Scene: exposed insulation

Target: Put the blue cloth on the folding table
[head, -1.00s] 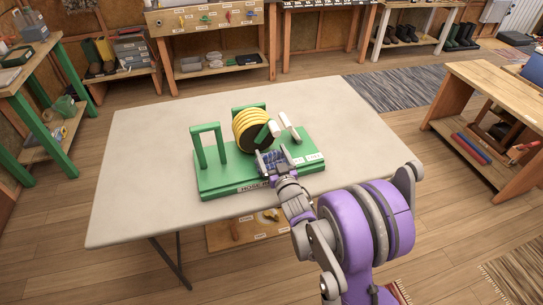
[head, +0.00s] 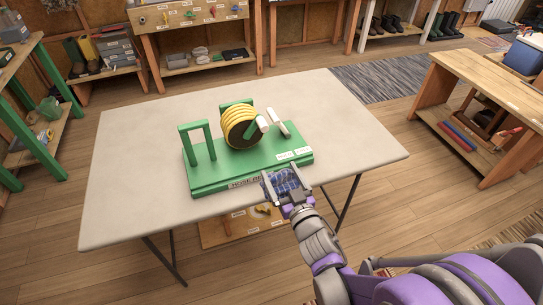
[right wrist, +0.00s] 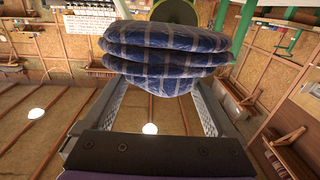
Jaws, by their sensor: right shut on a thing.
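The blue cloth (head: 288,181) is folded, with a pale check pattern. It is between the fingers of my right gripper (head: 284,186), which is shut on it at the front edge of the folding table (head: 130,190), in front of the green stand. In the right wrist view the cloth (right wrist: 165,55) shows as several thick layers between the two fingers (right wrist: 160,110). I cannot tell whether the cloth touches the table. The folding table has a pale top and dark legs. My left gripper is in no view.
A green stand (head: 205,180) with a yellow hose reel (head: 240,128) and upright frames takes up the table's middle. The table's left part and right part are bare. A wooden bench (head: 490,80) stands at the right, and a green shelf (head: 35,75) at the left.

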